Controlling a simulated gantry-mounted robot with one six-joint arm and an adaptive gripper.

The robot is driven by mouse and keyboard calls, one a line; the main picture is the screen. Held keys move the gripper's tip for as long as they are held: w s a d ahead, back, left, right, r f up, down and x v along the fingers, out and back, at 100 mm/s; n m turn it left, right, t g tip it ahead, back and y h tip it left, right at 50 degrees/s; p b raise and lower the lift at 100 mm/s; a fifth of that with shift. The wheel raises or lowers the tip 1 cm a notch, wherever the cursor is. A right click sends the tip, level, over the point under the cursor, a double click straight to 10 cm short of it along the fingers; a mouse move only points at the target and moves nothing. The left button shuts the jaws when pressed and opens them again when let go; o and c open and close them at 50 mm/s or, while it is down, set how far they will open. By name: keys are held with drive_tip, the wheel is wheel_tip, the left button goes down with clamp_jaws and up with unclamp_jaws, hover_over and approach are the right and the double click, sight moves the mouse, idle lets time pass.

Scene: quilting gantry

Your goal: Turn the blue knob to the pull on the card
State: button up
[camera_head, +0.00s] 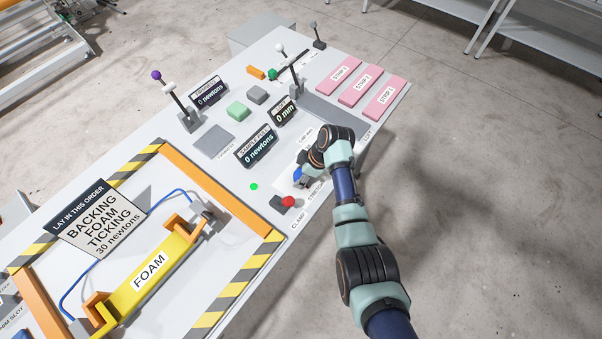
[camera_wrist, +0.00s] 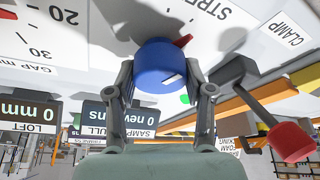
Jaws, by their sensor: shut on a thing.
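The blue knob (camera_wrist: 160,66) sits between the two fingers of my gripper (camera_wrist: 165,88) in the wrist view, and the gripper is shut on it. A red pointer shows at its upper right, on the white "STRE..." dial plate, whose marks are mostly hidden. In the head view a bit of the knob (camera_head: 298,173) shows beside my gripper (camera_head: 303,181). The card (camera_head: 101,217) reads "LAY IN THIS ORDER BACKING FOAM TICKING 30 newtons". The sample pull display (camera_head: 258,147) reads 0 newtons.
The clamp lever with its red end (camera_head: 288,202) stands close beside my gripper; it also shows in the wrist view (camera_wrist: 290,141). The loft display (camera_head: 284,111) reads 0 mm. A yellow FOAM bar (camera_head: 148,272) lies in the striped frame. Pink step blocks (camera_head: 385,100) lie at the far end.

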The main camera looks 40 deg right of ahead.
drive_tip(key=m+p, duration=0.1)
drive_tip(key=m+h+p, duration=0.1)
drive_tip(key=m+p, duration=0.1)
drive_tip(key=shift+r+t, duration=0.25)
drive_tip(key=shift+t, duration=0.05)
drive_tip(key=shift+f+m+h+p, duration=0.1)
drive_tip(key=shift+m+h+p, duration=0.4)
drive_tip(key=shift+m+p, duration=0.55)
drive_tip(key=shift+f+m+h+p, duration=0.1)
drive_tip(key=shift+m+h+p, duration=0.45)
drive_tip(key=shift+m, duration=0.9)
drive_tip(key=o, duration=1.2)
drive_tip(key=shift+c, duration=0.2)
drive_tip(key=v, duration=1.2)
